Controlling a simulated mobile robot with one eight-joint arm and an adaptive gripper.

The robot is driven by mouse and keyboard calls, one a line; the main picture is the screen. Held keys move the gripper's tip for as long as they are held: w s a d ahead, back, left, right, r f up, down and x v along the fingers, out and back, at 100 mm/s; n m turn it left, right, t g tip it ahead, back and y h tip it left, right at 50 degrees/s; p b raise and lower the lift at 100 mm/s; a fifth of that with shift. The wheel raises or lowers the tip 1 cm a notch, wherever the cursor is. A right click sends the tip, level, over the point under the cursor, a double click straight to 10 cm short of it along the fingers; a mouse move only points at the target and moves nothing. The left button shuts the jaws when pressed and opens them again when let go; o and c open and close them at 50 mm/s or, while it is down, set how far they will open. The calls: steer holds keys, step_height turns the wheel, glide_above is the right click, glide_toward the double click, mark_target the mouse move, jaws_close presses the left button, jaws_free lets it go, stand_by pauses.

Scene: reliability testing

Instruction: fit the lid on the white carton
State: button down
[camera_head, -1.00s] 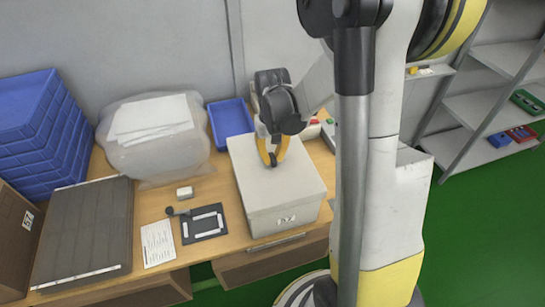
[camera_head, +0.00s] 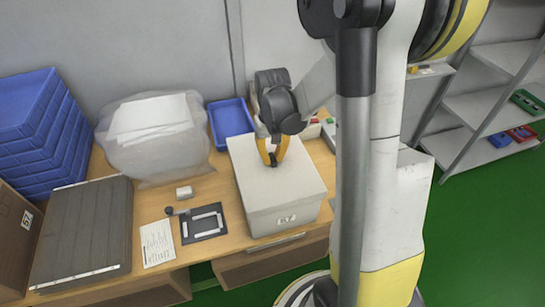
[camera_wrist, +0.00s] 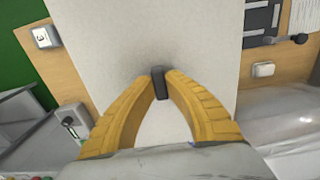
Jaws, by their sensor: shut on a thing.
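The white carton (camera_head: 285,219) stands on the wooden workbench, with the flat white lid (camera_head: 290,185) on its top. The lid also fills the middle of the wrist view (camera_wrist: 150,35). The lid's edges look level with the carton's walls, though I cannot tell whether it is fully seated. My gripper (camera_head: 273,160) is over the back half of the lid. Its yellow fingers are shut on the lid's small dark knob (camera_wrist: 158,83). The far side of the carton is hidden from the head view.
A shallow blue tray (camera_head: 230,120) lies behind the carton. A black frame (camera_head: 204,222), a paper sheet (camera_head: 157,243) and a small white box (camera_head: 184,192) lie to its left. A bagged stack (camera_head: 152,135) and blue crates (camera_head: 40,135) stand farther left.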

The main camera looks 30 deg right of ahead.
steer(key=shift+f+b, duration=1.2)
steer(key=shift+f, duration=0.15)
stand_by(0.5)
stand_by(0.3)
steer(key=c, duration=0.9)
jaws_free()
steer(key=shift+c, duration=0.2)
steer(key=shift+r, duration=0.1)
steer(key=shift+r+p, duration=2.55)
steer(key=shift+r, duration=0.9)
steer(key=shift+c, duration=0.2)
jaws_close()
